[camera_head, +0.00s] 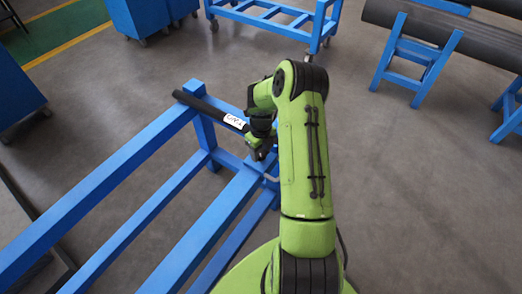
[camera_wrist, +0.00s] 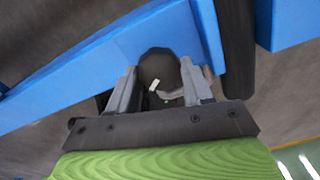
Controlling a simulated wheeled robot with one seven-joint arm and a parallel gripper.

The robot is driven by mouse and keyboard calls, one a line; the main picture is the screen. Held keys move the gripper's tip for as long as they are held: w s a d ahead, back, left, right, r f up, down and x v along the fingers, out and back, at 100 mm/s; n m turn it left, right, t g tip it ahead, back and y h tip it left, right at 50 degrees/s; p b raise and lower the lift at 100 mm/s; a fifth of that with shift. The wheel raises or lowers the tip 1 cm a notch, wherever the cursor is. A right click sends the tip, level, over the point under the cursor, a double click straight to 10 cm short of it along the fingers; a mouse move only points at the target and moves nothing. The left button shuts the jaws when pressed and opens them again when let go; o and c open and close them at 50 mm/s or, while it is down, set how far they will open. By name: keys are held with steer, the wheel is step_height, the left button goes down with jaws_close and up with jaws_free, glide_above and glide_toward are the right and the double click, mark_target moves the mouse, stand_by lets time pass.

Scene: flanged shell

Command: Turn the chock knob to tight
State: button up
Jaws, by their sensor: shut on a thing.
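The chock knob (camera_wrist: 160,67) is a dark, rounded piece with a small white mark, seen between my fingers in the wrist view. My gripper (camera_wrist: 160,88) has its two grey fingers on either side of it, shut on it. A light curved piece shows just below the knob. In the head view my gripper (camera_head: 258,152) points down at the blue frame, by its right end. The knob is hidden there by my wrist and fingers. I cannot read the knob's setting from the white mark.
The blue frame (camera_head: 110,165) has long parallel rails running to lower left. A black bar with a white label (camera_head: 236,121) lies close beside my wrist. A blue rack (camera_head: 270,22), a dark pipe on blue stands (camera_head: 455,38) and blue cabinets (camera_head: 140,15) stand farther off. Grey floor is clear at right.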

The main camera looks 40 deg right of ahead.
mark_target(261, 153)
steer(key=shift+m, duration=2)
steer(key=o, duration=1)
steer(key=shift+o, duration=0.2)
steer(key=shift+r, duration=0.15)
step_height(261, 153, up, 16)
steer(key=p, duration=0.4)
steer(key=shift+f, duration=0.25)
